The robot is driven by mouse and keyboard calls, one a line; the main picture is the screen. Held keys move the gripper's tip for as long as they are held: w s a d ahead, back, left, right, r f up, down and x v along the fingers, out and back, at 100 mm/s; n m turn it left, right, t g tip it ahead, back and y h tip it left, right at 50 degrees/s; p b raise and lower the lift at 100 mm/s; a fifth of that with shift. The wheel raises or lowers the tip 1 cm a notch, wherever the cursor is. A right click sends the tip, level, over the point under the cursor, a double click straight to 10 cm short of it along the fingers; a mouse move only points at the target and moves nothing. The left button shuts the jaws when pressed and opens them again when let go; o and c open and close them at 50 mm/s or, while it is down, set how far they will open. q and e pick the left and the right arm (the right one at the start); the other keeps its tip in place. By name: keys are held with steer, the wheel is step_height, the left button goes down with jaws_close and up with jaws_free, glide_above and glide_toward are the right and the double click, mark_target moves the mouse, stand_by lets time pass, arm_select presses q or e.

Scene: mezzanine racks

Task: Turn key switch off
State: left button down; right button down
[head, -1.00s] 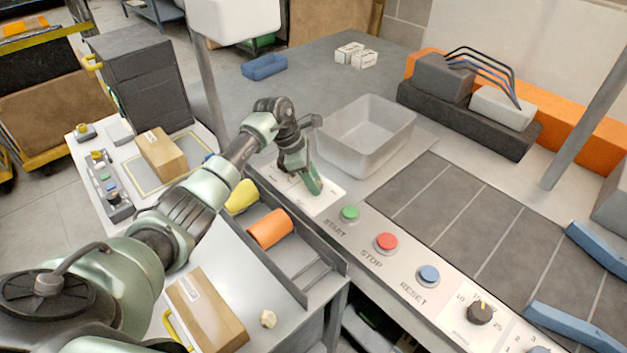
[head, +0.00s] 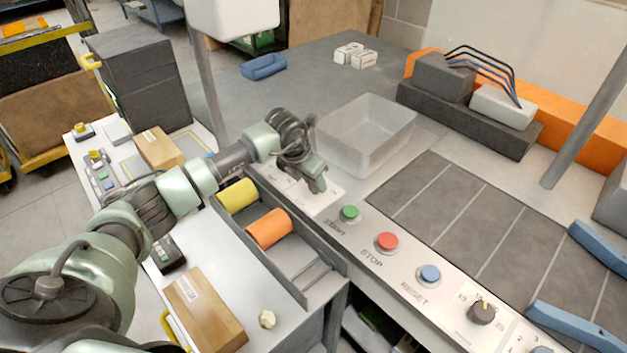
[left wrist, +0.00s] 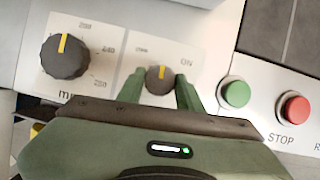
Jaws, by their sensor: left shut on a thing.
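The key switch (left wrist: 160,82) is a small dark knob with a yellow mark on a white plate in the left wrist view. Its mark points nearly straight up in that view, with "ON" printed to its upper right; the label to its upper left is too blurred to read. My left gripper (left wrist: 160,76) is shut on the knob, one green finger on each side. In the head view my left gripper (head: 317,184) reaches down to the panel and hides the knob. My right gripper is in neither view.
A green START button (head: 350,212), red STOP button (head: 387,241) and blue RESET button (head: 430,273) line the panel beside the gripper. A larger dial (left wrist: 65,56) is on the other side. A grey bin (head: 368,155) stands close behind.

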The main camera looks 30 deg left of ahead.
arm_select(q)
steer(key=n+y+b, duration=0.1)
steer(key=n+y, duration=0.1)
steer(key=n, duration=0.2)
steer(key=shift+w+d+n, duration=0.1)
steer(key=shift+d+n, duration=0.05)
steer(key=shift+n, duration=0.15)
steer(key=shift+r+n+y+b, duration=0.1)
steer(key=shift+n+y+b, duration=0.4)
steer(key=shift+n+b, duration=0.8)
steer(key=shift+n, duration=0.5)
steer(key=c, duration=0.9)
jaws_free()
steer(key=shift+c, duration=0.2)
steer(key=b+v, duration=0.1)
steer(key=v, duration=0.6)
steer(key=shift+d+r, duration=0.15)
steer(key=shift+r, duration=0.25)
